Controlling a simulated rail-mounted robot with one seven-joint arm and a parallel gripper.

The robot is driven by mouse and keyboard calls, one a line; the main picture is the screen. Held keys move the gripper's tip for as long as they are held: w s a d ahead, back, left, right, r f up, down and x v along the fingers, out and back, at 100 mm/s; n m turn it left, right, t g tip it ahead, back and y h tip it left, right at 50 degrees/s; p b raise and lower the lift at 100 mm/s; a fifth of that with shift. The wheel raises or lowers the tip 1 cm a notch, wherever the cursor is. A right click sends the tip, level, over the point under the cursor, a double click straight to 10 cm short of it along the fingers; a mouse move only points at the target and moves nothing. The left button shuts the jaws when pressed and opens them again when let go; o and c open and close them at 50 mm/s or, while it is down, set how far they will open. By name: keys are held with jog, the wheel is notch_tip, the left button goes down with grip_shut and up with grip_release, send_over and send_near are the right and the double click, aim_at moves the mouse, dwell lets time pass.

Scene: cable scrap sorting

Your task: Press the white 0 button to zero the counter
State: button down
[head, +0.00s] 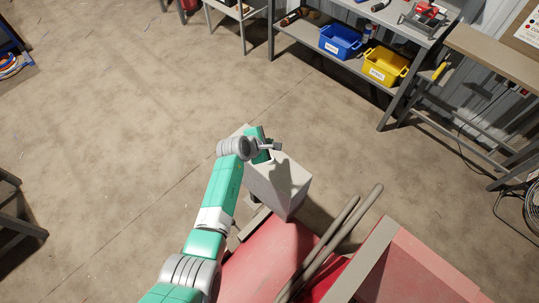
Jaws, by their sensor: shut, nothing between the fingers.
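No white 0 button and no counter can be made out in the head view. My gripper (273,146) is at the end of the green and grey arm, near the middle of the picture. It looks small here, and its fingers are shut with nothing between them. No task object shows at its fingertips.
A blue bin (340,40) and a yellow bin (385,69) stand on a grey shelf unit at the upper right. A bench (497,55) stands right of it. A coiled cable (531,208) is at the right edge. The concrete floor (110,110) at left is mostly clear.

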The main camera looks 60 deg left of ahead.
jog(key=shift+f, duration=0.1)
notch_tip(320, 180, down, 8)
jog(key=b, duration=0.8)
jog(key=shift+f, duration=0.25)
dwell(1.4)
jog(key=shift+f+b, duration=0.35)
jog(key=shift+f, duration=0.05)
jog(key=shift+f+b, duration=0.3)
jog(key=shift+f, duration=0.2)
dwell(0.4)
jog(key=shift+r, duration=0.15)
jog(key=shift+r+p, duration=0.75)
jog(key=shift+p, duration=0.2)
